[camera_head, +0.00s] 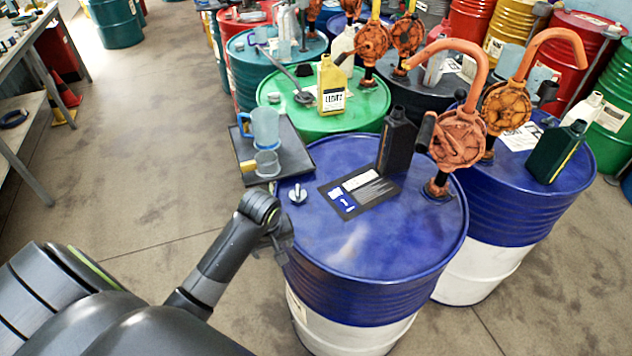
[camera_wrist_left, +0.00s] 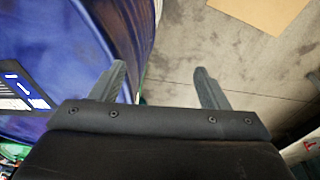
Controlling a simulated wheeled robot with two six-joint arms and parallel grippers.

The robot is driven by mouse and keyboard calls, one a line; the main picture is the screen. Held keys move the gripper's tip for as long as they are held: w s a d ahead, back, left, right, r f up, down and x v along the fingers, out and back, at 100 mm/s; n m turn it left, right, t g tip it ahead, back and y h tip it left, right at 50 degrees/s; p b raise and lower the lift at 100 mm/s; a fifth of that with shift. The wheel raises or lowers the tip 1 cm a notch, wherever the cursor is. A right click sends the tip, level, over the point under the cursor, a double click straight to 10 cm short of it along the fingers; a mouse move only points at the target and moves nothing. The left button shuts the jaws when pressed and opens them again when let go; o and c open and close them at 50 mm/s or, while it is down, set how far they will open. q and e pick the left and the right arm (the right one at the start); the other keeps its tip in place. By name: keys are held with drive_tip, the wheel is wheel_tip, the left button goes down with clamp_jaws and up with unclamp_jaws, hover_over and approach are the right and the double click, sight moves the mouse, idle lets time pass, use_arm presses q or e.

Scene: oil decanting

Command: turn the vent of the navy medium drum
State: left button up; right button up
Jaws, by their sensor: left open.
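A navy drum (camera_head: 360,250) with a white lower part stands in front of me. Its vent (camera_head: 298,194), a small pale metal fitting with an upright handle, sits at the left edge of the lid. My left gripper (camera_head: 281,240) is open and empty beside the drum's left rim, nearer to me than the vent and apart from it. In the left wrist view, its two fingers (camera_wrist_left: 163,85) are spread beside the drum's curved rim (camera_wrist_left: 130,40); the vent does not show there. My right gripper is not in view.
The drum's lid carries a black bottle (camera_head: 397,143), a dark label sheet (camera_head: 358,191) and an orange hand pump (camera_head: 458,140). A dark tray (camera_head: 240,150) with a blue jug (camera_head: 265,127) and a grey cup (camera_head: 267,163) adjoins behind the vent.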

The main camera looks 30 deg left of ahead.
use_arm(q)
drive_tip(key=w+r+n, duration=0.2)
drive_tip(key=w, duration=0.2)
wheel_tip(320, 180, up, 16)
drive_tip(key=n+g+h, duration=0.1)
drive_tip(key=n+g, duration=0.1)
drive_tip(key=n, duration=1)
hover_over(298, 189)
wheel_tip(298, 189, down, 9)
drive_tip(key=b, duration=0.8)
drive_tip(key=shift+a+b, duration=0.1)
drive_tip(key=shift+b, duration=0.25)
wheel_tip(298, 189, down, 9)
drive_tip(key=shift+r+p, duration=0.15)
drive_tip(key=shift+p, duration=0.45)
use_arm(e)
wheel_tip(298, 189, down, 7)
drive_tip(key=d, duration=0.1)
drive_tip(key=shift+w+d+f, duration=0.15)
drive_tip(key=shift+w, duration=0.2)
use_arm(q)
drive_tip(key=c, duration=1)
drive_tip(key=shift+r, duration=0.1)
